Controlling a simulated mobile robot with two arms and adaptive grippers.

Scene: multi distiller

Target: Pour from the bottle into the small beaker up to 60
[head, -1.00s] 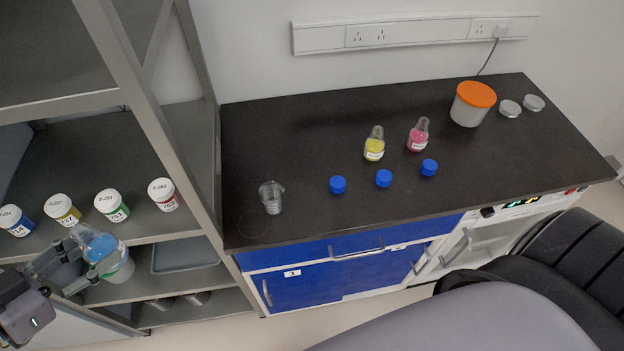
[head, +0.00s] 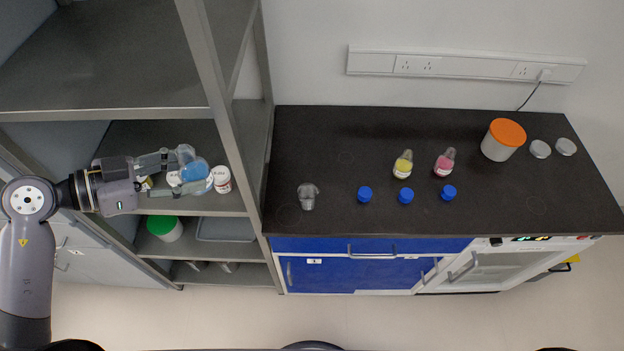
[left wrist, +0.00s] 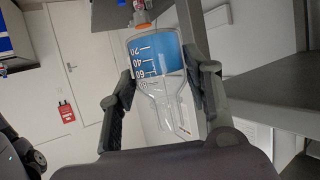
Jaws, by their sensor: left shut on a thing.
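My left gripper (head: 187,172) is shut on a clear bottle (head: 184,152) with blue liquid, in front of the shelf at the left. The bottle's neck points to the top of the head view. In the left wrist view the bottle (left wrist: 155,62) sits between both fingers (left wrist: 166,84), with white graduation marks showing and blue liquid at the end away from its narrow neck. The small clear beaker (head: 308,197) stands on the dark counter's left part, well to the right of the gripper. Its marks and contents are too small to tell.
Yellow (head: 403,165) and pink (head: 444,163) flasks stand on the counter (head: 330,140), with blue caps (head: 405,195) in front. An orange-lidded tub (head: 502,140) stands farther right. A shelf post (head: 222,110) rises between gripper and counter. A white jar (head: 221,180) is close to the bottle.

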